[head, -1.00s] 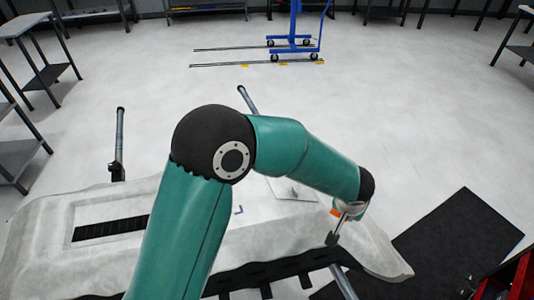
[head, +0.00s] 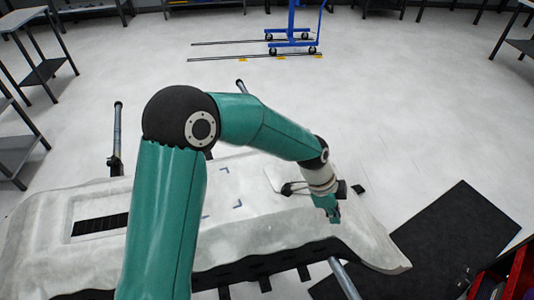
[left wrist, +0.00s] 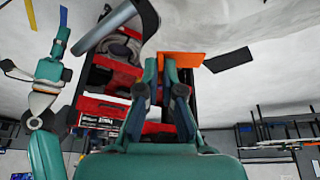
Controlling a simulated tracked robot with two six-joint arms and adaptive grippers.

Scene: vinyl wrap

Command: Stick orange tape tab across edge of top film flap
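The large pale car-body panel (head: 270,225) lies across the stand, with blue corner marks on its upper face. A pale sheet-like flap (head: 275,178) shows near its right part, partly behind my left arm; its edges are hard to make out. My left gripper (head: 330,207) is over the right part of the panel, fingers pointing down. In the left wrist view the orange tape tab (left wrist: 182,59) sits at the fingertips of this gripper, which look closed on it. The tab is hidden in the head view. My right gripper (left wrist: 52,62) shows at the left of the wrist view.
A black mat (head: 455,240) lies on the floor at right, beside a red tool cart (head: 515,275). Stand posts (head: 117,135) rise behind the panel. A blue wheeled trolley (head: 292,40) stands at the back. The floor between is open.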

